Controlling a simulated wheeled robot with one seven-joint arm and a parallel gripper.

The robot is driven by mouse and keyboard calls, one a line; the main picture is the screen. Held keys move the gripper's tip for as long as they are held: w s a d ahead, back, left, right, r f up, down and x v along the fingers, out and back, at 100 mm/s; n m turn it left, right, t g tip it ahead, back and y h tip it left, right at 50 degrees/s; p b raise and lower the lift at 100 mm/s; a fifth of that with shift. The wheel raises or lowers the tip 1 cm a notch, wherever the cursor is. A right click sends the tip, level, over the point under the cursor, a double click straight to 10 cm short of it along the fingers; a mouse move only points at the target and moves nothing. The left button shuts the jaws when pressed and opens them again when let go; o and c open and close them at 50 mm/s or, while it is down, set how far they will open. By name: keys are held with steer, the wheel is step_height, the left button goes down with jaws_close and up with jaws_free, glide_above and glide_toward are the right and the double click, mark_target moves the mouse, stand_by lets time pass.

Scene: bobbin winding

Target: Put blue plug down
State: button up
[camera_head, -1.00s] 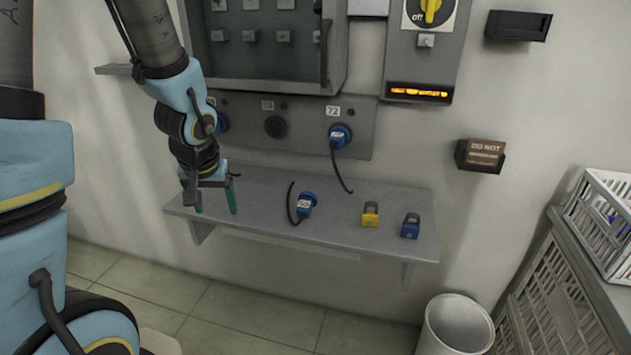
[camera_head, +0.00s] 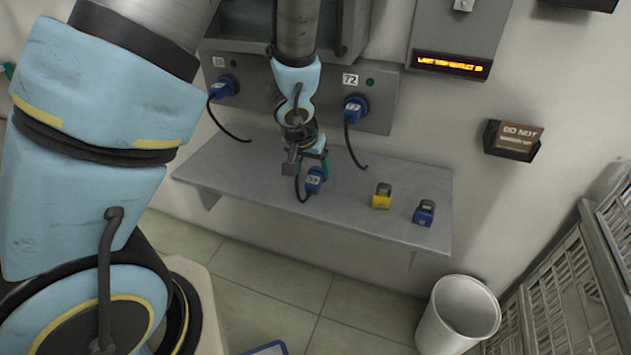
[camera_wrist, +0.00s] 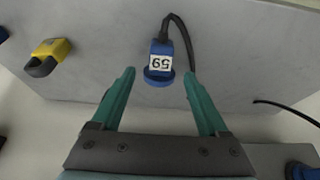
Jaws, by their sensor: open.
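The blue plug (camera_head: 314,180) with a white number label lies on the grey shelf (camera_head: 245,172), its black cable trailing beside it. In the wrist view the plug (camera_wrist: 160,64) sits between and just beyond the fingertips, with a visible gap on each side. My gripper (camera_head: 309,168) is open above the shelf and partly overlaps the plug in the head view. Its two green fingers, also in the wrist view (camera_wrist: 160,82), hold nothing.
A yellow padlock (camera_head: 382,196) and a blue padlock (camera_head: 424,213) lie to the right on the shelf. Blue plugs sit in the wall panel at left (camera_head: 225,87) and at socket 72 (camera_head: 354,108). A white bin (camera_head: 458,314) stands below.

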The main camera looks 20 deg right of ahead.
mark_target(314, 177)
steer(key=shift+x, duration=2.6)
jaws_close()
